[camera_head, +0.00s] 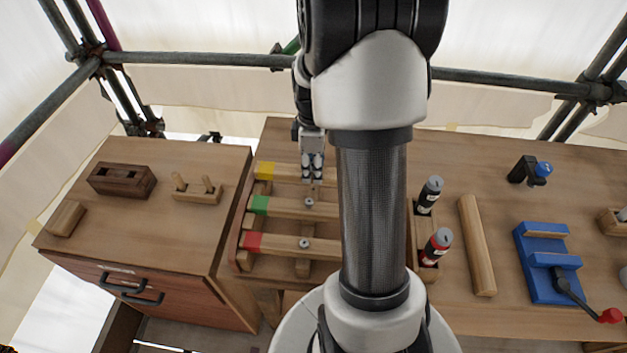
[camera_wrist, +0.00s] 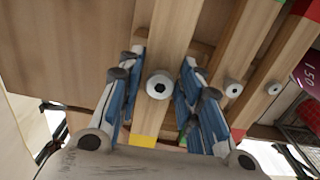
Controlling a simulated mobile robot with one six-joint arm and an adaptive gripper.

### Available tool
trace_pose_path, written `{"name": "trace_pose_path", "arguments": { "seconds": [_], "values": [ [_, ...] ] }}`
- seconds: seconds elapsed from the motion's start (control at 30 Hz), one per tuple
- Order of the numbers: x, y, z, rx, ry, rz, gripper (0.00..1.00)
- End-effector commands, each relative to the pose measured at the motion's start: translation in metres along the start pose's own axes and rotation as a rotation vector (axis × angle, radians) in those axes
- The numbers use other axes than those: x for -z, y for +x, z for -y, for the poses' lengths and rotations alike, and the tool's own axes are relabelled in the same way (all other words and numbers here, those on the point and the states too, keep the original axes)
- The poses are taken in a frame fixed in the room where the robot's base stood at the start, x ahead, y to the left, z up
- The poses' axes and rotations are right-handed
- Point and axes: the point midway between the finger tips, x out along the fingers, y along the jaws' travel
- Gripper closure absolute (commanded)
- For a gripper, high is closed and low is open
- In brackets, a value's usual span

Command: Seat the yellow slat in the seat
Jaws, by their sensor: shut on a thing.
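The yellow slat (camera_head: 287,172) is a pale wooden bar with a yellow end, the farthest of three slats across a wooden frame (camera_head: 243,232). My gripper (camera_head: 312,176) is over it, shut on it. In the wrist view, my fingers (camera_wrist: 160,82) stand on both sides of the yellow slat (camera_wrist: 164,38), with its round grey-white knob between them and its yellow end at the bottom. The slat's right part is hidden behind my arm in the head view. I cannot tell whether it rests fully in its seat or sits slightly raised.
The green slat (camera_head: 285,208) and red slat (camera_head: 280,243) lie nearer in the frame, each with a knob. Bottles (camera_head: 436,247) stand right of my arm. A wooden bar (camera_head: 476,245) and blue fixture (camera_head: 545,262) lie farther right. Wooden blocks (camera_head: 122,180) sit on the left cabinet.

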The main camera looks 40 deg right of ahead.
Motion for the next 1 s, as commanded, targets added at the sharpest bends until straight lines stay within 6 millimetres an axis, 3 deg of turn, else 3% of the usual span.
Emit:
{"name": "trace_pose_path", "arguments": {
  "seconds": [0.33, 0.73, 0.77, 1.0],
  "values": [
    [0.000, 0.042, 0.000, 0.001, 0.000, 0.000, 0.96],
    [0.000, 0.047, 0.000, 0.000, 0.000, 0.000, 0.96],
    [0.000, 0.047, 0.000, 0.000, 0.000, 0.000, 0.66],
    [0.000, 0.046, 0.000, 0.000, 0.000, 0.000, 0.50]
  ]
}}
